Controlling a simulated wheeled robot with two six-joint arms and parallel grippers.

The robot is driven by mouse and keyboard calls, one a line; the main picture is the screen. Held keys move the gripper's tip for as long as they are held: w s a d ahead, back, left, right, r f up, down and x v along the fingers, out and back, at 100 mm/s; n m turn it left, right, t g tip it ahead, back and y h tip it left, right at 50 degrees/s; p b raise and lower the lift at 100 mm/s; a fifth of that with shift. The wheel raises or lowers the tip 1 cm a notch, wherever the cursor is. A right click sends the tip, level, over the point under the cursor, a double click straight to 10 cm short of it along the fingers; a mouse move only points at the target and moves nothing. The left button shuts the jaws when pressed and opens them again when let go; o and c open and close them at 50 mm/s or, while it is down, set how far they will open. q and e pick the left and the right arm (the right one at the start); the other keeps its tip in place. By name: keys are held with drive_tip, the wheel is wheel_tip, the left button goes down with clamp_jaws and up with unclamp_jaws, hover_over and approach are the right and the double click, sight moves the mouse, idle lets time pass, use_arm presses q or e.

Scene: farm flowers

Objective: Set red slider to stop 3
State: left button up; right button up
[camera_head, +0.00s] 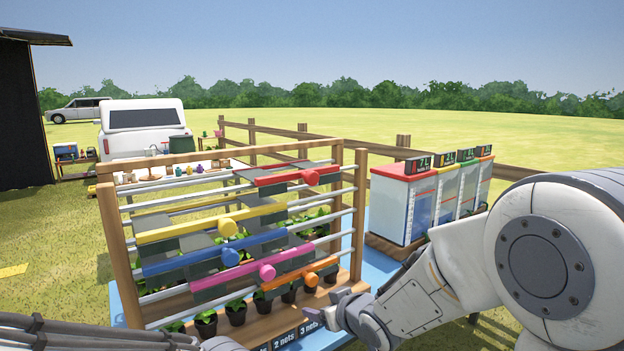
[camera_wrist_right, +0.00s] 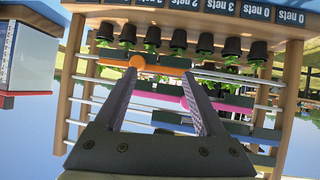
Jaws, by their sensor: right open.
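The red slider (camera_head: 292,173) is the topmost bar on the wooden rack, toward its right side, with a round red knob (camera_head: 311,177). Grey net panels are attached to it. My right gripper (camera_head: 343,302) is low by the rack's front right corner, well below the red knob and apart from it. In the right wrist view, its two fingers (camera_wrist_right: 158,82) are spread with nothing held; the orange knob (camera_wrist_right: 137,61) and pink knob (camera_wrist_right: 183,103) appear beyond them. I cannot make out the red slider there. My left arm shows at bottom left; its gripper does not.
Yellow (camera_head: 185,228), blue (camera_head: 214,254), pink (camera_head: 254,275) and orange (camera_head: 299,276) sliders cross the rack at lower levels. Potted plants (camera_head: 237,311) stand beneath. Labels (camera_head: 308,327) run along the front. White cabinets (camera_head: 406,202) stand right of the rack.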

drive_tip(key=w+d+r+t+y+p, duration=0.1)
drive_tip(key=w+r+p, duration=0.2)
drive_tip(key=r+p, duration=0.3)
drive_tip(key=w+d+r+t+y+p, duration=0.1)
drive_tip(key=w+r+p, duration=0.2)
drive_tip(key=r, duration=0.5)
drive_tip(key=n+t+y+p, duration=0.15)
drive_tip(key=y+p, duration=0.25)
drive_tip(key=p, duration=0.5)
approach(314, 177)
drive_tip(key=shift+t, duration=0.25)
drive_tip(key=p+x, duration=0.3)
drive_tip(key=x, duration=0.6)
drive_tip(key=shift+w+a+f+p, duration=0.1)
drive_tip(key=shift+w+a+p, duration=0.15)
drive_tip(key=shift+p, duration=0.15)
drive_tip(key=shift+w+a+f, duration=0.1)
drive_tip(key=shift+w+a, duration=0.25)
drive_tip(key=shift+w, duration=0.15)
use_arm(q)
wheel_tip(314, 177, up, 25)
use_arm(e)
clamp_jaws()
